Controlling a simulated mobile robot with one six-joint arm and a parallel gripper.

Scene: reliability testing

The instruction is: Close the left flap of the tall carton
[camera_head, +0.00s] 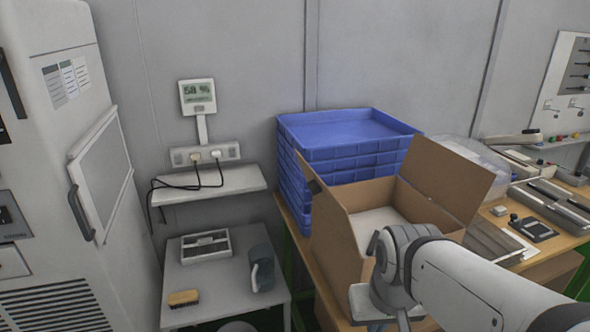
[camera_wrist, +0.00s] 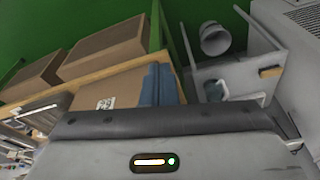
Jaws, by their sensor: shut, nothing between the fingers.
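The tall carton (camera_head: 336,236) stands open on the wooden bench in the head view, right of the blue trays. Its left flap (camera_head: 307,182) stands up and leans outward to the left, seen almost edge-on. A right flap (camera_head: 446,180) also stands open. My arm crosses in front of the carton's right and lower part and hides some of it.
Stacked blue trays (camera_head: 345,150) stand close behind the carton's left side. A small grey table (camera_head: 195,275) on the left holds a brush (camera_head: 183,298), a compartment box and a dark jug (camera_head: 262,268). Tools lie on the bench to the right.

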